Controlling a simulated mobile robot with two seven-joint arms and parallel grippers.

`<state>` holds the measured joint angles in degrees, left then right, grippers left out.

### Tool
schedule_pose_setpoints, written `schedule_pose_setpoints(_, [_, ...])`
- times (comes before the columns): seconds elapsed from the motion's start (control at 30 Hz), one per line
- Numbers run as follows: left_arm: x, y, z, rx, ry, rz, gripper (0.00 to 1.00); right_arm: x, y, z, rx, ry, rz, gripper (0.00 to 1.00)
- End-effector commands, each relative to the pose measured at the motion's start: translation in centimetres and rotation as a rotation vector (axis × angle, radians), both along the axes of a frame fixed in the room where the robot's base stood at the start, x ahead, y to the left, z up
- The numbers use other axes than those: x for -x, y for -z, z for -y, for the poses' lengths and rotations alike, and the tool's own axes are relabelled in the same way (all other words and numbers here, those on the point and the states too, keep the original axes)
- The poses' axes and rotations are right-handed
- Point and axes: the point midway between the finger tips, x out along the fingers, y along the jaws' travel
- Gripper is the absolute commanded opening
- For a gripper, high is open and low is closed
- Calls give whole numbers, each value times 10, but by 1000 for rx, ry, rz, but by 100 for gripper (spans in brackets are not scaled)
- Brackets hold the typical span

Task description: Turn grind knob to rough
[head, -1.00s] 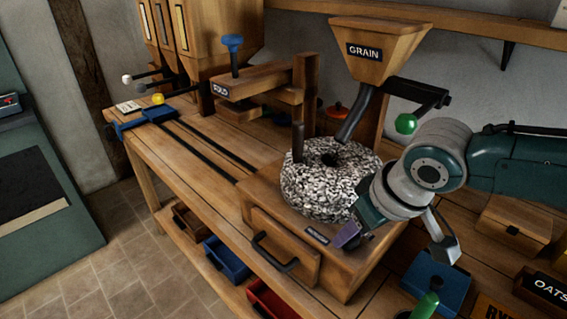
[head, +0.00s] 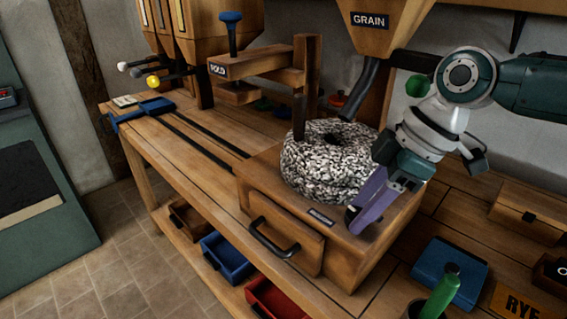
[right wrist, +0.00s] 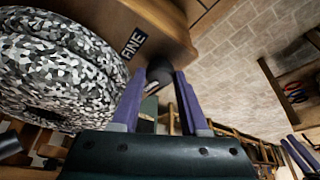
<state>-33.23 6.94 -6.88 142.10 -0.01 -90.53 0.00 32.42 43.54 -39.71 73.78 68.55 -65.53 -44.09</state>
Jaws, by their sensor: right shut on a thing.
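The speckled millstone (head: 322,165) sits on the wooden mill box (head: 350,262). My right gripper (head: 358,218) reaches down beside the stone at the right end of the box, its purple fingers in front of the wood. In the right wrist view its fingers (right wrist: 160,90) are closed on a dark round grind knob (right wrist: 159,72) at the box's edge. A label reading FINE (right wrist: 133,42) is on the box near the knob. Purple fingers, apparently of my left gripper (right wrist: 301,154), show at the right wrist view's edge; their opening is unclear.
The GRAIN hopper (head: 395,25) and its dark spout (head: 362,88) stand above the stone. A drawer (head: 285,238) with a dark handle is in the box's front. A blue box (head: 450,272) and a green-handled thing (head: 442,292) stand at the lower right.

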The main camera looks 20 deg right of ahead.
Motion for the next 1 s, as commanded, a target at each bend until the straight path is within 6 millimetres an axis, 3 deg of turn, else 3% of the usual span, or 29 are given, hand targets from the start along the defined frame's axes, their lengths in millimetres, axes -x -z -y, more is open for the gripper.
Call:
schedule_pose_setpoints(0.2, [0,12,-1,-4,3,1,50,0,3,1,4,-80,-1,0])
schedule_pose_setpoints(0.77, [0,13,0,-1,1,0,50,0,1,1,5,-111,-1,0])
schedule_pose_setpoints(0.8, [0,13,0,0,-1,0,50,0,1,1,5,-111,-1,45])
schedule_pose_setpoints(1.0, [0,13,2,7,-4,0,50,0,1,1,4,-110,-1,68])
